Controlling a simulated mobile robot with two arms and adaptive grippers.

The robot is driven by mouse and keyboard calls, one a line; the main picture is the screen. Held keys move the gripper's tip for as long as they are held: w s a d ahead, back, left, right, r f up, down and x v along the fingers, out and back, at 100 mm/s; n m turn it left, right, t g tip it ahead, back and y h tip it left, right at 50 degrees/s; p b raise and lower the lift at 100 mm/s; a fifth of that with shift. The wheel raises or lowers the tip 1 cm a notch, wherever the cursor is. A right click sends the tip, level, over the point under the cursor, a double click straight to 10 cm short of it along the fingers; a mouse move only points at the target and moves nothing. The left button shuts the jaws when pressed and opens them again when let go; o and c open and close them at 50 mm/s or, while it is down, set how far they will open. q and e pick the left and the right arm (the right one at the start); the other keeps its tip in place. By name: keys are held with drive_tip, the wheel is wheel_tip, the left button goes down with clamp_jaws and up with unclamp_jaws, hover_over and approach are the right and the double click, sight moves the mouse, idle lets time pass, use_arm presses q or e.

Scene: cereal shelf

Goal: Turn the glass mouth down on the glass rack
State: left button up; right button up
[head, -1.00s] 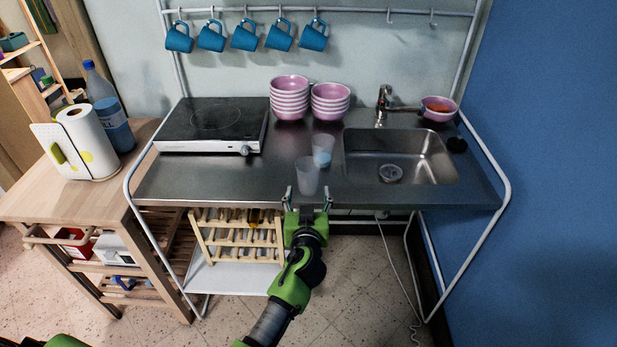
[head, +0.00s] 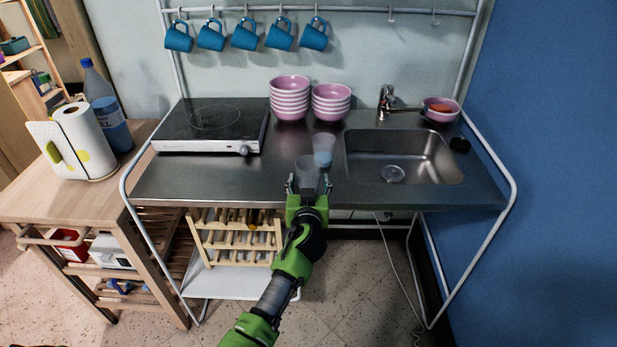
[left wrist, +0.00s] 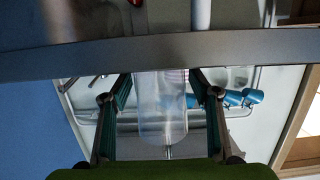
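A clear glass (head: 307,168) stands upright near the front edge of the steel counter. My left gripper (head: 309,182) is at the front of this glass, with a finger on each side. In the left wrist view the glass (left wrist: 162,105) stands between the open fingers, with narrow gaps beside it. A second clear glass (head: 324,150), bluish inside, stands just behind and to the right. A slatted wooden rack (head: 236,242) sits under the counter; I cannot tell whether it is the glass rack. My right gripper is not in view.
The steel counter (head: 215,182) is bare left of the glasses. A hob (head: 211,125) is at the back left, pink bowl stacks (head: 290,98) behind, and a sink (head: 400,155) to the right. Blue mugs (head: 244,37) hang above. A wooden cart (head: 60,200) stands left.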

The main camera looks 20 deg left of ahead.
sight(309, 158)
use_arm(q)
drive_tip(key=c, duration=0.8)
drive_tip(key=shift+r, duration=0.2)
drive_tip(key=shift+r+p, duration=2.4)
drive_tip(key=shift+r, duration=0.5)
